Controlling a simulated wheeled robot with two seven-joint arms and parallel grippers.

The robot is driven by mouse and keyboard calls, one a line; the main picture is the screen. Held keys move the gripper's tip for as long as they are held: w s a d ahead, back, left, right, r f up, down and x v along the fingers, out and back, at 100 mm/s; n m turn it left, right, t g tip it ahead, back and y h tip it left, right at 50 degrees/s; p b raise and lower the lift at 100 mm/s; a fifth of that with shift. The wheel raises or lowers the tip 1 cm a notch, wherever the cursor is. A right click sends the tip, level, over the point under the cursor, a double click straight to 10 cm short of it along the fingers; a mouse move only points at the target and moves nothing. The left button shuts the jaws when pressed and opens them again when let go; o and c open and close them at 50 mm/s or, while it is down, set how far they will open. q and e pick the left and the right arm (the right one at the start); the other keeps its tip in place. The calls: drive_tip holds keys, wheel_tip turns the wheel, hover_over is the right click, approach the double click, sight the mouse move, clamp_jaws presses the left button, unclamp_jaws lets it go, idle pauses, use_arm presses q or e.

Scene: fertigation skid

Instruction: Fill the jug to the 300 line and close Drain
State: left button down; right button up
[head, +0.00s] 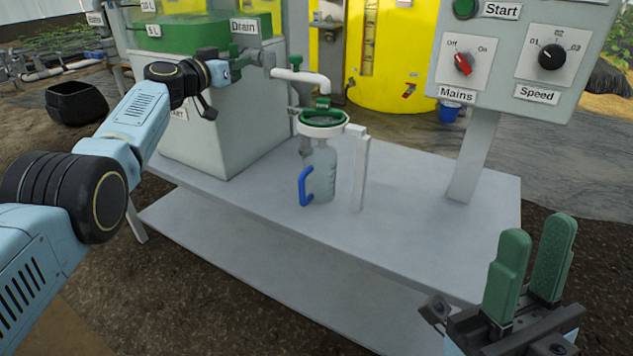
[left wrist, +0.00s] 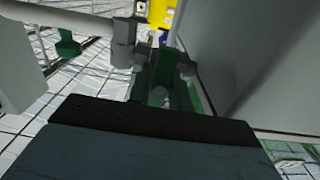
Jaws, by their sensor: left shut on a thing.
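The clear jug (head: 319,172) with a blue handle (head: 306,187) stands upright on the grey bench, below a green-rimmed white ring (head: 323,124). Its fill level and 300 line are too small to read. A pale outlet pipe (head: 303,77) ends in a green spout (head: 323,102) above the ring. The Drain label (head: 244,26) is on the green-topped tank. My left gripper (head: 243,58) is at the Drain valve beside the tank, shut on what appears to be its handle, largely hidden. The left wrist view shows the green fingers (left wrist: 172,78) next to the grey valve body (left wrist: 124,45). My right gripper (head: 531,265) is open and empty.
The control panel (head: 519,60) with Start, Mains and Speed controls stands at the right on a post (head: 473,158). A white post (head: 360,173) stands just right of the jug. The bench (head: 420,210) is clear at front right. A yellow tank (head: 400,60) is behind.

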use_arm(q)
drive_tip(key=n+p, duration=0.1)
drive_tip(key=n, duration=0.1)
drive_tip(key=shift+r+n+p, duration=0.1)
drive_tip(key=shift+n+p, duration=0.2)
drive_tip(key=shift+p, duration=0.05)
drive_tip(key=shift+n+p, duration=0.3)
drive_tip(key=shift+n, duration=0.6)
drive_tip(key=n+p, duration=0.1)
drive_tip(key=n, duration=0.3)
drive_tip(key=shift+n, duration=0.4)
drive_tip(key=shift+n+p, duration=0.3)
drive_tip(key=shift+n, duration=0.9)
drive_tip(key=shift+f, duration=0.3)
